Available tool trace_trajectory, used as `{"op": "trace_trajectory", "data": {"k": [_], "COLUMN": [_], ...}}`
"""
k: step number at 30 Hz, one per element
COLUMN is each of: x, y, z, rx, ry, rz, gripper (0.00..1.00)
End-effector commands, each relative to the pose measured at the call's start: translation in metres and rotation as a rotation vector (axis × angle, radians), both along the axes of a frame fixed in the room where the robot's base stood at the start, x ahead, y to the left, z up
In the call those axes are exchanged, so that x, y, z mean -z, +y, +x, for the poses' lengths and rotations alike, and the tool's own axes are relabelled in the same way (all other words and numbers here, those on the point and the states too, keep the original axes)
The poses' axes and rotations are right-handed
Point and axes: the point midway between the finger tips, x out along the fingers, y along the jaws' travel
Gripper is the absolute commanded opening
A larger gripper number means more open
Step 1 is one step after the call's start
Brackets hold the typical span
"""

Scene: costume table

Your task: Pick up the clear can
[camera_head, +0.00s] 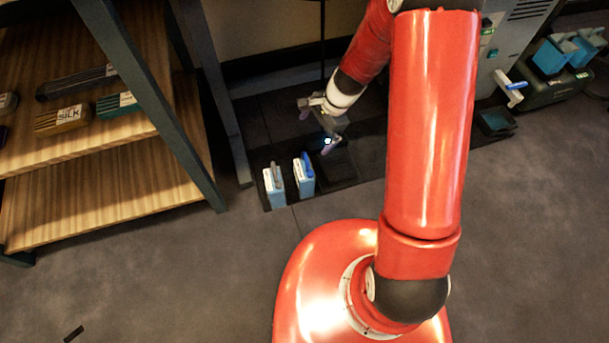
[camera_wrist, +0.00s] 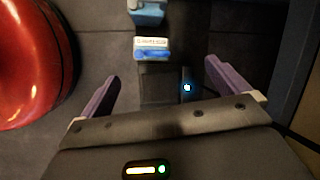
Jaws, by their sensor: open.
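Two light-blue cans with white labelled faces stand side by side on a dark floor tray (camera_head: 345,182). The left can (camera_head: 273,188) has a grey handle and the right can (camera_head: 304,177) a blue handle. The labels are too small to read, so I cannot tell which is the clear can. My gripper (camera_head: 318,127) is open and empty, above and to the right of the blue-handled can. In the wrist view, the blue-handled can (camera_wrist: 152,48) lies just beyond the gap between my fingertips (camera_wrist: 162,72). The other can (camera_wrist: 147,12) is cut by the top edge.
A wooden shelf (camera_head: 110,205) with small labelled boxes stands at left, its dark post close to the tray. More blue containers (camera_head: 550,56) sit on a dark unit at right, near a grey cabinet (camera_head: 515,40). The floor in front of the cans is clear.

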Motion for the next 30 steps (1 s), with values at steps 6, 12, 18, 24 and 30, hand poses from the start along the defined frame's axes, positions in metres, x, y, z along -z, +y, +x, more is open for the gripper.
{"op": "trace_trajectory", "data": {"k": [6,12,18,24,30], "x": [0.093,0.12,0.141,0.169,0.191], "y": [0.011,0.015,0.022,0.025,0.032], "z": [-0.008,-0.013,-0.015,-0.012,-0.012], "rx": [0.196,0.252,0.254,0.254,0.25], "ry": [0.154,0.193,0.196,0.196,0.195], "rz": [0.018,0.017,0.017,0.017,0.017], "gripper": [1.0,1.0,1.0,1.0,1.0]}}
